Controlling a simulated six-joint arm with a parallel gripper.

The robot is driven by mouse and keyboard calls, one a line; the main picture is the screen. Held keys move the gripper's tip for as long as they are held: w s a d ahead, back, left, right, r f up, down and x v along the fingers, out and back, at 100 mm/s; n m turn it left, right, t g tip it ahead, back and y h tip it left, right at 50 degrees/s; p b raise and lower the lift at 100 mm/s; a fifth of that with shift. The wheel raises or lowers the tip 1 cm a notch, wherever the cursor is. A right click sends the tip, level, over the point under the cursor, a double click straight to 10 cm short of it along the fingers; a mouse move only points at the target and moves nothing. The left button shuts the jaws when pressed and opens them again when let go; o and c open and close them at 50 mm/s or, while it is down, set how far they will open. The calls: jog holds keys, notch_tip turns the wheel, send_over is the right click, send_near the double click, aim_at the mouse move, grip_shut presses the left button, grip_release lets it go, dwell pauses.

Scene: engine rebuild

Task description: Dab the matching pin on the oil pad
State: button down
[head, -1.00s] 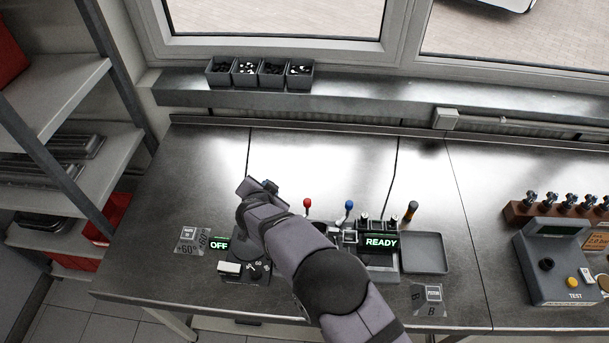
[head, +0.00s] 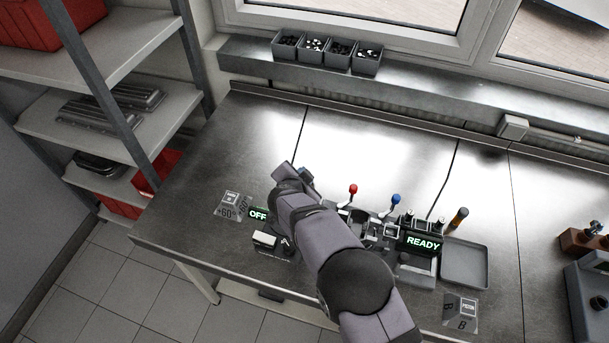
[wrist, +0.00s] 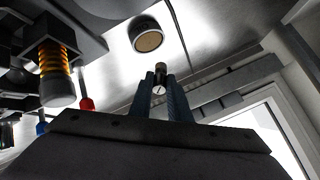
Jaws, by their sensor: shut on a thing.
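In the wrist view, my gripper (wrist: 173,103) is shut on a small metal pin (wrist: 160,78), which is held between the two dark fingers with its end sticking out past the tips. A round tan pad in a dark cup (wrist: 148,41), which looks like the oil pad, shows just beyond the pin; a gap shows between them in the picture. In the head view, my arm mostly hides my gripper (head: 302,173), which is over the bench left of the red lever. The pin and pad cannot be made out there.
A red lever (head: 352,189), a blue lever (head: 394,200) and a unit reading READY (head: 422,243) stand right of my arm. An OFF display (head: 258,215) is to the left. An empty grey tray (head: 464,264) lies further right. The bench's back left is clear.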

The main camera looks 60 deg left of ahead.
jog(key=shift+f+b, duration=1.5)
jog(key=shift+f, duration=0.15)
jog(key=shift+f+b, duration=0.3)
jog(key=shift+f, duration=0.25)
jog(key=shift+d+f+p, duration=0.25)
jog(key=shift+f+p, duration=0.2)
jog(key=shift+f, duration=0.15)
dwell(3.6)
jog(key=shift+a+r, duration=0.1)
jog(key=shift+a+r+p, duration=0.1)
jog(key=shift+r+p, duration=0.8)
jog(key=shift+r, duration=0.15)
jog(key=shift+r+p, duration=2.55)
jog(key=shift+r, duration=0.15)
